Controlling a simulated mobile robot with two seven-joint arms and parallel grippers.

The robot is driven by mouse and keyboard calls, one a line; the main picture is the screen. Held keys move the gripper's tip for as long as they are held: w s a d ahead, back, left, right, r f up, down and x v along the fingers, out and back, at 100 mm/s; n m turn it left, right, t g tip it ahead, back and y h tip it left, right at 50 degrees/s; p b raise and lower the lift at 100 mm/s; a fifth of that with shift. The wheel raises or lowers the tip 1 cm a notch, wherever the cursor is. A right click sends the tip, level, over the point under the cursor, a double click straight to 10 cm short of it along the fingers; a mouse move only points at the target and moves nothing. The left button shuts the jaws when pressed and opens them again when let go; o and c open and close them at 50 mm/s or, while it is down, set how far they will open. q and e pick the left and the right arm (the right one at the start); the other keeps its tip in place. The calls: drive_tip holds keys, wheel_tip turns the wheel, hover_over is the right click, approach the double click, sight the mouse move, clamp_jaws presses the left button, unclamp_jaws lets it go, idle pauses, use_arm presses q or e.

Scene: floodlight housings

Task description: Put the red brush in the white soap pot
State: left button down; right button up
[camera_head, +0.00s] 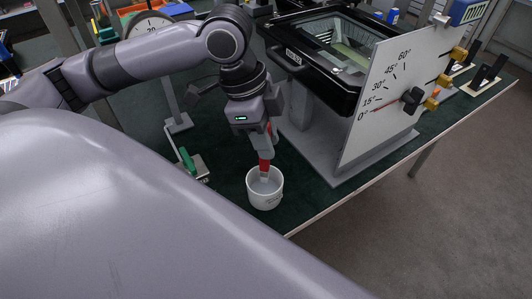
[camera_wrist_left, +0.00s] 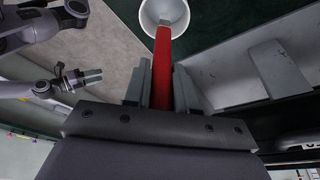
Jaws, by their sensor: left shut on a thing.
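The red brush (camera_head: 265,165) is held upright, pointing down, in my left gripper (camera_head: 263,148). I cannot tell whether the brush touches the pot's bottom. In the left wrist view, the fingers of my left gripper (camera_wrist_left: 161,85) are shut on the red brush (camera_wrist_left: 163,58), whose far end overlaps the mouth of the white pot (camera_wrist_left: 165,14). My right gripper (camera_wrist_left: 85,76) shows at the left of that view; its opening is unclear.
A white angle-scale board (camera_head: 385,100) and a black-framed floodlight housing (camera_head: 325,55) stand right of the pot. A green-handled clamp (camera_head: 188,163) is left of it. The table's front edge (camera_head: 325,210) runs close by the pot. A round dial (camera_head: 150,27) stands behind.

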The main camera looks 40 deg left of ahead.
sight(266, 170)
use_arm(q)
wheel_tip(266, 170, down, 4)
drive_tip(key=shift+r+b, duration=0.2)
drive_tip(key=shift+b, duration=0.15)
drive_tip(key=shift+f, duration=0.35)
drive_tip(key=c, duration=0.9)
unclamp_jaws()
drive_tip(key=shift+f, duration=0.1)
drive_tip(key=p+v, duration=0.2)
drive_tip(key=v, duration=1)
drive_tip(key=shift+d, duration=0.1)
